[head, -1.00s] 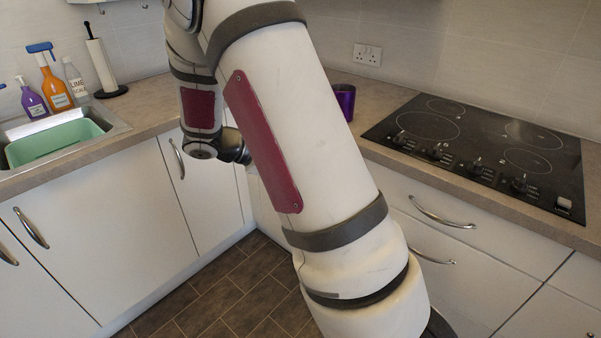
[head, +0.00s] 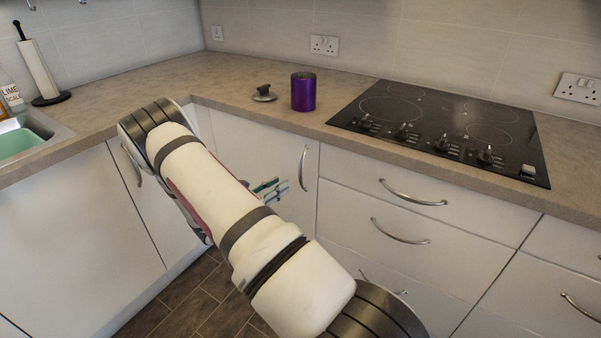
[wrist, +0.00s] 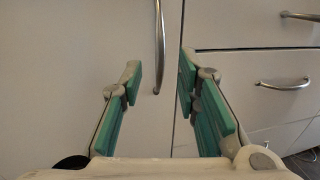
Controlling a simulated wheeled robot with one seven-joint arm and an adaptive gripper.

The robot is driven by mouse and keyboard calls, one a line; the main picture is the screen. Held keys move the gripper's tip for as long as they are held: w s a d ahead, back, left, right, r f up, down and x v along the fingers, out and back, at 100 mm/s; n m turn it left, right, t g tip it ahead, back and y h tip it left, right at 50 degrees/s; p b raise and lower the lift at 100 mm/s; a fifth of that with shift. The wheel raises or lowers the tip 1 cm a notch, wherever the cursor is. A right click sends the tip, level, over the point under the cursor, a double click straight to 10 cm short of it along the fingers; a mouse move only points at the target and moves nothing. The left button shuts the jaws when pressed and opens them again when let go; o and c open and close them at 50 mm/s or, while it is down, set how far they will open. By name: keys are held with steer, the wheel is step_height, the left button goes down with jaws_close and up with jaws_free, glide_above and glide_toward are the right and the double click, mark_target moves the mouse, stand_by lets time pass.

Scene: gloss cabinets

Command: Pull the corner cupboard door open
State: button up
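The corner cupboard door (head: 258,147) is white and looks shut, under the worktop corner. Its curved metal handle (head: 303,168) is upright near the door's right edge. In the wrist view, the handle (wrist: 160,45) shows above and between the fingertips, with its lower end near their level. My gripper (head: 272,188) is in front of this door, left of and below the handle, partly hidden by my arm. The wrist view shows my gripper (wrist: 160,78) open, green-padded fingers apart with nothing between them. The handle seems beyond the fingertips; I cannot tell the exact gap.
Drawers with curved handles (head: 412,192) adjoin on the right, under a black hob (head: 440,130). A purple canister (head: 303,92) and a small dark-knobbed lid (head: 264,94) stand on the worktop. Another white door (head: 160,195) is on the left, partly behind my arm. Dark tiled floor lies below.

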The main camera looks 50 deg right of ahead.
mark_target(300, 172)
steer(key=d, duration=0.7)
steer(key=s+d, duration=0.1)
steer(key=d, duration=0.2)
steer(key=shift+s+d, duration=0.1)
steer(key=shift+d, duration=0.25)
jaws_close()
